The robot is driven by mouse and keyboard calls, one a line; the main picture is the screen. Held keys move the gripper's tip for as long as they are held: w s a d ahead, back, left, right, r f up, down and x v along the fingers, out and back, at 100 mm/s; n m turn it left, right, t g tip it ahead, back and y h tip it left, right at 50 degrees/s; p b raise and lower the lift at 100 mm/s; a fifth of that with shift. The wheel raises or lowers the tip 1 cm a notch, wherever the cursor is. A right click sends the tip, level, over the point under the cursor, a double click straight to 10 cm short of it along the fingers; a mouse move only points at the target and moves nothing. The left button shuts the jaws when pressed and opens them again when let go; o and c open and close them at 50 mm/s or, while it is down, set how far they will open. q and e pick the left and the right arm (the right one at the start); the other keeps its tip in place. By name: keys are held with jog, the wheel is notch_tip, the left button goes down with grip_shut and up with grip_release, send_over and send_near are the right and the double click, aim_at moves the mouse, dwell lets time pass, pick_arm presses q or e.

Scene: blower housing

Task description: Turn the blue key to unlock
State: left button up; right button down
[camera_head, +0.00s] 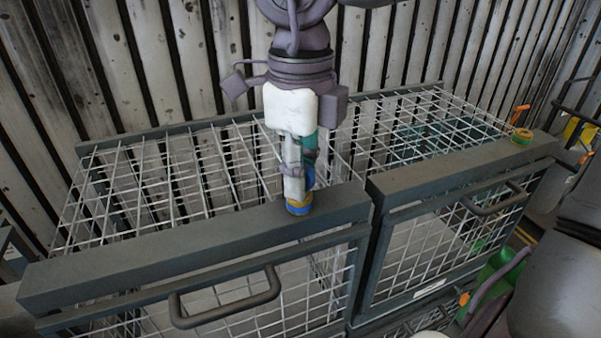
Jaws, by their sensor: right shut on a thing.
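My right gripper (297,190) reaches down from the top middle and is shut at the lock on the left cage's top front beam. A little of the blue key (309,178) shows beside its fingers; the rest is hidden behind them. Below the fingertips is a round yellow and blue lock (299,208) on the beam. How far the key is turned cannot be told. My left gripper is not in view.
Two wire-mesh cages stand side by side, with dark beams (150,255) and door handles (225,300). An orange key (520,113) stands in a lock on the right cage. A ribbed metal wall (120,60) is behind.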

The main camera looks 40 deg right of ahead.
jog(key=shift+f+m+b, duration=0.1)
jog(key=shift+m+b, duration=0.25)
jog(key=shift+m, duration=0.05)
jog(key=shift+m+b, duration=0.65)
jog(key=shift+m, duration=1.35)
